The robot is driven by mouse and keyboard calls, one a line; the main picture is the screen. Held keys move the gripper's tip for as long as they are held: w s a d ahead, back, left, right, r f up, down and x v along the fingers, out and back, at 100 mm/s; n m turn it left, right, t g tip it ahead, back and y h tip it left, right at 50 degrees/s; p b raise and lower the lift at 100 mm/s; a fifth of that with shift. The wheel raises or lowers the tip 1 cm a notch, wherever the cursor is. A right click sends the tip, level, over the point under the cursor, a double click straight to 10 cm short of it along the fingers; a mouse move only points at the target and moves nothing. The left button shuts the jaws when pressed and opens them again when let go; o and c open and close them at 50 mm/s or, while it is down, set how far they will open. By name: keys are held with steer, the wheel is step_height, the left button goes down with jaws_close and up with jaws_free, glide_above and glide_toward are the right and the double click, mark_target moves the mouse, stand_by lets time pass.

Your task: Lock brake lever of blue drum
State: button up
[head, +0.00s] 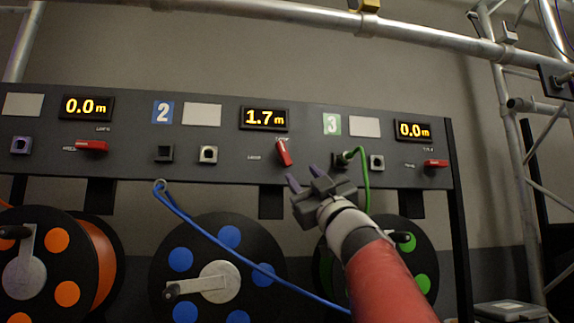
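The blue drum (219,268) hangs below the panel section marked 2, a black reel with blue discs and a crank. Its red brake lever (284,152) is on the panel below the 1.7 m display. This lever stands steep, slanting down and slightly right. My gripper (304,177) is just below and right of the lever, with its two purple-grey fingertips spread apart and nothing visible between them. The lever appears clear of the fingers; the exact depth gap cannot be told. The small labels beside the lever are too blurred to read.
Red levers on the left section (92,146) and section 3 (436,163) lie nearly level. A blue cable (208,230) runs from a ring across the blue drum. A green cable (364,165) loops from the panel close right of my gripper. Truss tubes (300,37) cross above.

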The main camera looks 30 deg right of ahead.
mark_target(288, 162)
steer(key=p+x, duration=0.1)
steer(key=x, duration=0.1)
steer(key=p+x, duration=0.1)
steer(key=x, duration=0.2)
steer(key=p+x, duration=0.1)
steer(key=x, duration=0.1)
steer(key=shift+w+a+r, duration=0.15)
steer(key=shift+w+a, duration=0.15)
jaws_close()
